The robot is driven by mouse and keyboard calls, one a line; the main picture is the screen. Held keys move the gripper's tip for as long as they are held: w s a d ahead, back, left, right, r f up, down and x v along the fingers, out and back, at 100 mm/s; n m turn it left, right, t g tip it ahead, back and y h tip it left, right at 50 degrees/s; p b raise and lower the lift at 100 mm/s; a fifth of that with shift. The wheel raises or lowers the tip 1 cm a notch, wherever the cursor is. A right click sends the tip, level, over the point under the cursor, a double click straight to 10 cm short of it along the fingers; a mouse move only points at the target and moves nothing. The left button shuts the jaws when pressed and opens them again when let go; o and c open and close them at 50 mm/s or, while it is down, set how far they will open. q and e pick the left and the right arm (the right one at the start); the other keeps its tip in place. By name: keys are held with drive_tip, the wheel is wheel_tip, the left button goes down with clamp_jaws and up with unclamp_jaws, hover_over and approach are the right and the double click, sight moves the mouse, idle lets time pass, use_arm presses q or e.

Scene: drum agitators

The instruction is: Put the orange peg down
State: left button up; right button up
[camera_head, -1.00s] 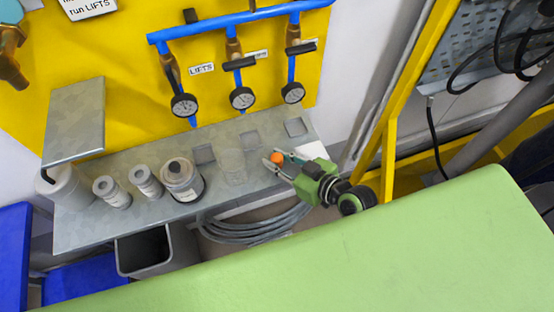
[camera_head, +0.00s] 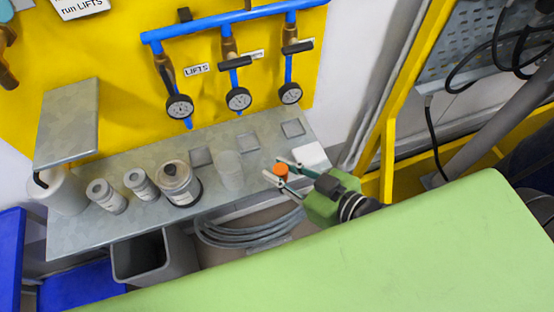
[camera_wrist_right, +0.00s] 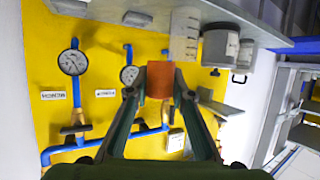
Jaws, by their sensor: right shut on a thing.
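In the right wrist view the peg (camera_wrist_right: 160,80) sits between the two fingertips (camera_wrist_right: 159,92). I cannot tell whether the peg touches the shelf. My left gripper is not in view.
A clear beaker (camera_head: 230,171) stands left of the peg, then a lidded jar (camera_head: 178,184) and smaller containers. Grey square plates (camera_head: 249,142) and a white square (camera_head: 311,156) lie on the shelf. Gauges (camera_head: 238,99) hang behind. A grey bin (camera_head: 140,258) is below.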

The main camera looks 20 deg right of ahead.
sight(287, 177)
drive_tip(key=shift+s+d+n+g+y+p, duration=0.5)
drive_tip(key=shift+s+d+n+y+p, duration=0.4)
drive_tip(key=shift+s, duration=0.3)
drive_tip(key=w+d+r+n+g+y+b, duration=0.2)
drive_tip(key=w+d+r+n+b, duration=0.1)
drive_tip(key=w+d+r, duration=0.2)
drive_tip(key=shift+w+d+r+g+y, duration=0.2)
drive_tip(key=shift+w+r+g+y, duration=0.2)
drive_tip(key=shift+w+r, duration=1.05)
drive_tip(key=shift+s+r, duration=0.35)
drive_tip(key=shift+s, duration=0.05)
